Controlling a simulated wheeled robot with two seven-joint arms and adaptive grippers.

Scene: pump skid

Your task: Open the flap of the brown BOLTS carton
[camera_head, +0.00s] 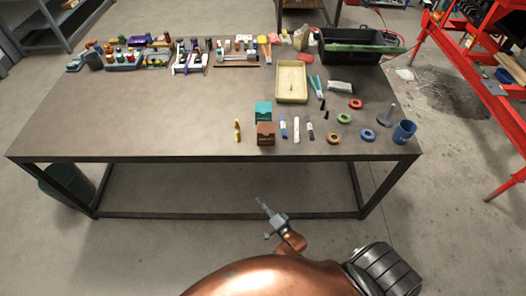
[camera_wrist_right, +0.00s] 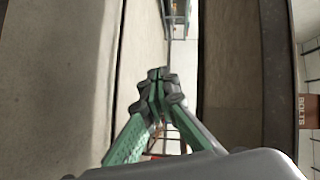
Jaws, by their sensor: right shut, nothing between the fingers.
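The brown BOLTS carton (camera_head: 265,139) stands near the front edge of the table, with a teal carton (camera_head: 263,111) right behind it. It also shows at the right edge of the right wrist view (camera_wrist_right: 308,111), turned sideways and cut off, with its BOLTS lettering visible. The state of its flap is too small to make out. My right gripper (camera_head: 259,200) is in front of the table, clear of its front edge and apart from the carton. In the right wrist view its fingertips (camera_wrist_right: 155,76) are together with nothing between them. My left gripper is not in view.
The table (camera_head: 150,130) has bare space left of the carton. A cream tray (camera_head: 291,83) is behind. A blue cup (camera_head: 404,132) stands near the right corner.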

